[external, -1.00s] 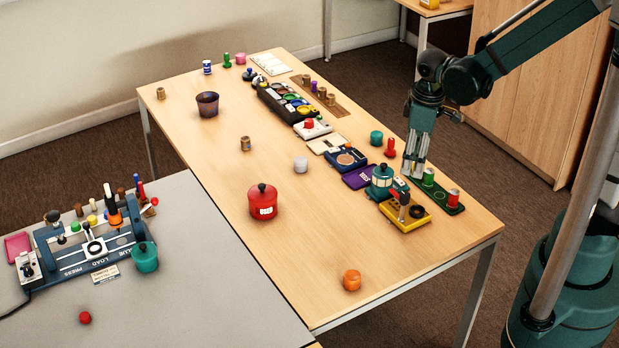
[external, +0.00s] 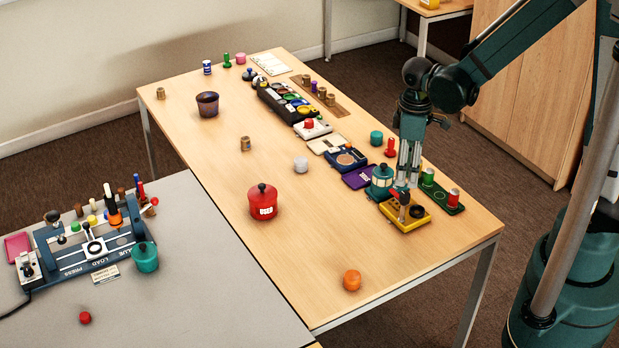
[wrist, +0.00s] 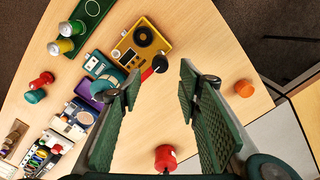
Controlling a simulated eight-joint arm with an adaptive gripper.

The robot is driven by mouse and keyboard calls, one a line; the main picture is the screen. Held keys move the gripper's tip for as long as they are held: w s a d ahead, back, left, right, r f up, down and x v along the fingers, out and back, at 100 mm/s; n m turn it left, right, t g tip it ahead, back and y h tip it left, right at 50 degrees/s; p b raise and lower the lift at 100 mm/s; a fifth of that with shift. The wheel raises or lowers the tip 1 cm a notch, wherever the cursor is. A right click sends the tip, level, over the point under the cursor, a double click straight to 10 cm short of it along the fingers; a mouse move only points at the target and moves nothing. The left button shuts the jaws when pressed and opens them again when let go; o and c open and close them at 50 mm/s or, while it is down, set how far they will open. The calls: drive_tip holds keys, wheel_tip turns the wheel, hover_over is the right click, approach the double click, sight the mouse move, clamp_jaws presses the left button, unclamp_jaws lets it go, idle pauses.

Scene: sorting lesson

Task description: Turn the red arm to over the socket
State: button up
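A yellow box (external: 425,223) stands near the right end of the table. In the wrist view the red end (wrist: 160,63) sticks out past the edge of the yellow box (wrist: 163,44), away from the socket (wrist: 143,37). My gripper (external: 406,184) points down just above and behind the box. In the wrist view my gripper (wrist: 158,82) is open, with the red end in view between its fingertips. I cannot tell whether either finger touches it.
A green tray (external: 450,207) with cans lies close to the right. A red pot (external: 263,203) and an orange piece (external: 352,280) stand apart on the table. The front of the table is mostly clear.

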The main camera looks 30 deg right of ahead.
sight(405, 194)
drive_tip(key=shift+f+b, duration=0.7)
drive_tip(key=shift+f, duration=3.05)
drive_tip(key=c, duration=0.9)
